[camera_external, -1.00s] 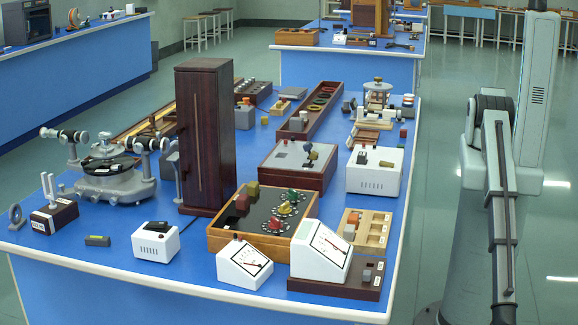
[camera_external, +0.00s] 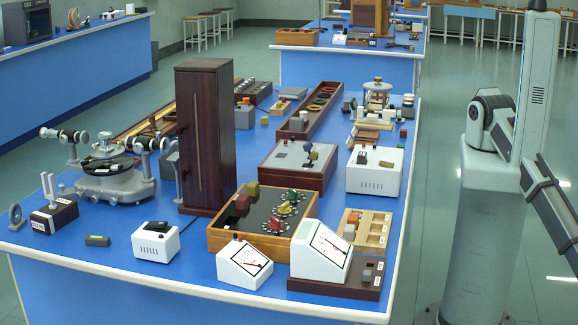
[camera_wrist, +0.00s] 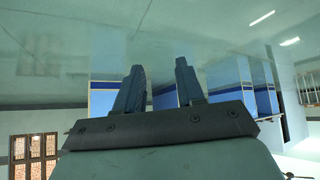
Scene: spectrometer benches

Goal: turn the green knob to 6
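The green knob (camera_external: 292,195) sits on the dark top of a wooden-framed box (camera_external: 226,244) on the blue bench, in the external view. It is the farthest of three knobs in a row, each on a round dial. The dial marks are too small to read, so I cannot tell its setting. My gripper (camera_wrist: 159,64) shows only in the wrist view. Its two fingers are apart with nothing between them. It points at floor and distant blue benches, away from the knob.
A yellow knob (camera_external: 285,209) and a red knob (camera_external: 275,226) stand near the green one. A tall dark wooden cabinet (camera_external: 205,140) rises left of the box. White meters (camera_external: 320,252) stand at its front right. Open floor lies right of the bench.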

